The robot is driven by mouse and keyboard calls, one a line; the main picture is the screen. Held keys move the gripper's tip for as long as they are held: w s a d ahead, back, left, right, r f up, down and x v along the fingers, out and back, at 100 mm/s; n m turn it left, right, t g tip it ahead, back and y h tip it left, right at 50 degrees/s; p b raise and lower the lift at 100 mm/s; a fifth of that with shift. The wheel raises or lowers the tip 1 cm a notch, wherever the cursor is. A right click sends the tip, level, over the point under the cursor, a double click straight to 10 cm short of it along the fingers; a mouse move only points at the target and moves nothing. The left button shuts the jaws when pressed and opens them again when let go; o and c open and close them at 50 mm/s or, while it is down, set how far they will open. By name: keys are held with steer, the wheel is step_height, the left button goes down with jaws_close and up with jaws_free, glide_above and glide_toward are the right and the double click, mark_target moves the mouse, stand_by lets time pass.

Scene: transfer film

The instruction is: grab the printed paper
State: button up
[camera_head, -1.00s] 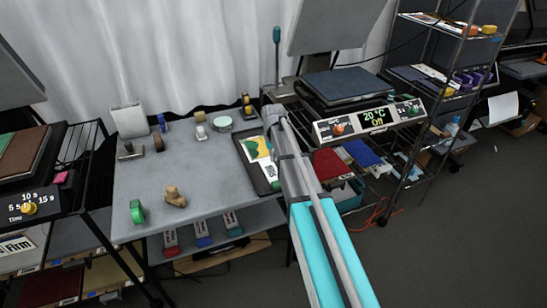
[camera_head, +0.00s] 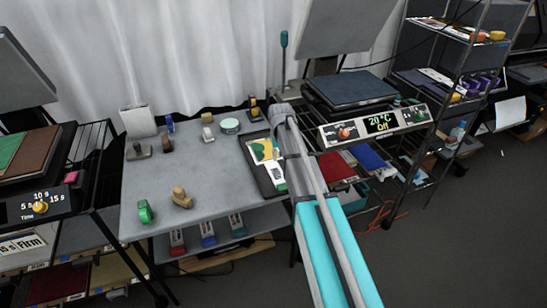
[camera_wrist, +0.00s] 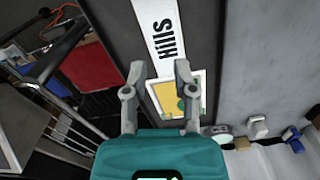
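The printed paper (camera_head: 259,148), with a yellow and green picture, lies on a dark board (camera_head: 258,176) at the right side of the grey table. In the wrist view the printed paper (camera_wrist: 168,97) shows partly between and behind my fingers. A white strip lettered "Hills" (camera_wrist: 158,28) lies on the dark board, beyond my fingertips in that view. My gripper (camera_wrist: 159,68) is open, with nothing between its fingers. It appears to hover above the board; I cannot tell how high. In the head view my arm hides my fingers and the board's right edge.
The grey table (camera_head: 215,175) holds a green tape roll (camera_head: 145,212), a tan object (camera_head: 182,198) and several small items along the back. A heat press (camera_head: 350,90) with a display stands close on the right. The table's middle is clear.

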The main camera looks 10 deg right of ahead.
steer(key=o, duration=0.4)
steer(key=shift+s+r+m, duration=0.35)
steer(key=shift+s+m, duration=0.1)
steer(key=shift+m, duration=0.25)
steer(key=shift+o, duration=0.8)
steer(key=shift+s+d+r+m+p, duration=0.1)
steer(key=shift+s+r+m+p, duration=0.15)
steer(key=shift+m+p, duration=0.3)
steer(key=s+d+r+m+p, duration=0.1)
steer(key=s+r+m+p, duration=0.2)
steer(key=m, duration=1)
steer(key=shift+s+r, duration=0.3)
steer(key=shift+s, duration=0.9)
steer(key=shift+f, duration=0.1)
steer(key=b, duration=0.8)
glide_above(285, 185)
steer(key=f, duration=0.8)
steer(key=shift+d+f, duration=0.2)
steer(key=shift+f, duration=0.05)
steer(key=shift+f, duration=0.1)
steer(key=shift+a+f+b, duration=0.1)
steer(key=shift+f+b, duration=2.4)
steer(key=shift+b, duration=0.15)
